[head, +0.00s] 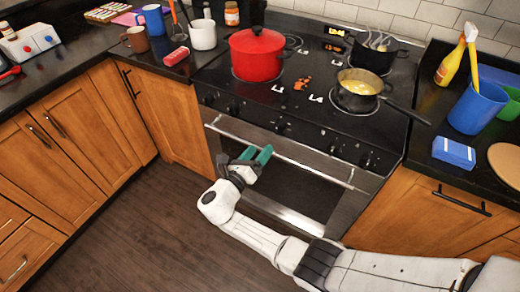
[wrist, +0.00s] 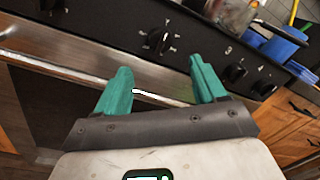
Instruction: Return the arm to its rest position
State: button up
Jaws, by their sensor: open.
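My gripper (head: 256,154) has two teal fingers and is in front of the stove's oven door in the head view. My white arm reaches in from the lower right. In the wrist view my gripper (wrist: 160,90) is open, its fingers apart with nothing between them. The oven handle bar (wrist: 70,70) passes behind the fingers in that view. I cannot tell whether the fingers touch it.
The stove (head: 300,110) carries a red pot (head: 256,55), a pan of yellow food (head: 358,88) with its handle pointing right, and a dark pot (head: 373,55). Wooden cabinets (head: 80,140) stand on the left. The dark floor (head: 130,235) at lower left is clear.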

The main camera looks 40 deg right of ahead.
dwell(0.4)
jog(key=s+f+m+g+y, duration=0.3)
jog(key=s+f+m+y, duration=0.15)
jog(key=s+m, duration=0.5)
jog(key=s+f+m+g+y, duration=0.3)
jog(key=s+f+m+y, duration=0.15)
jog(key=s+m, duration=0.55)
jog(key=s+a+r+m+y, duration=0.3)
jog(key=s+m+y, duration=0.1)
jog(key=s, duration=0.2)
jog(key=s+a+r+m+t+y, duration=0.1)
jog(key=s+a+r+m+y, duration=0.1)
jog(key=s+a+m+y, duration=0.2)
jog(key=s+m, duration=0.1)
jog(key=s, duration=0.1)
jog(key=shift+s+r+t, duration=0.3)
jog(key=shift+r, duration=0.1)
